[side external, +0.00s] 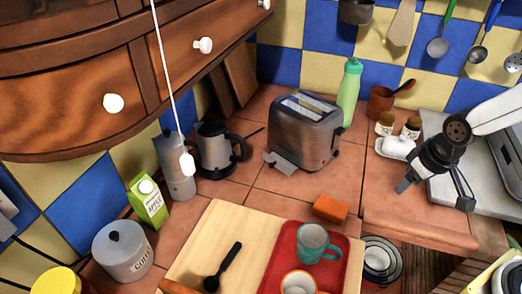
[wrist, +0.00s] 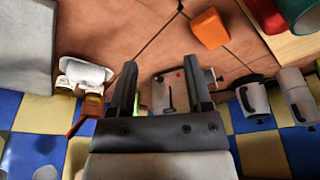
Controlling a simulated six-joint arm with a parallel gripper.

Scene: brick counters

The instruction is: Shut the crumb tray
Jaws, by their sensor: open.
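The toaster (side external: 306,132) is a dark metal box with two bread slices in its slots, standing on the brick-tiled counter. Its crumb tray (side external: 282,163) sticks out as a grey plate low at the toaster's left side. My gripper (side external: 434,195) is open and empty above the counter, well to the right of the toaster and apart from the tray. In the wrist view the toaster (wrist: 168,93) shows beyond and between my open fingers, partly hidden by them. A small grey piece at its right edge there may be the tray, but I cannot tell.
An orange sponge (side external: 331,208) lies in front of the toaster. A kettle (side external: 218,148) stands left of the crumb tray. A green bottle (side external: 350,92) and a brown pot (side external: 380,103) stand behind. A white butter dish (side external: 396,147) is near my arm. Counter between toaster and gripper is clear.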

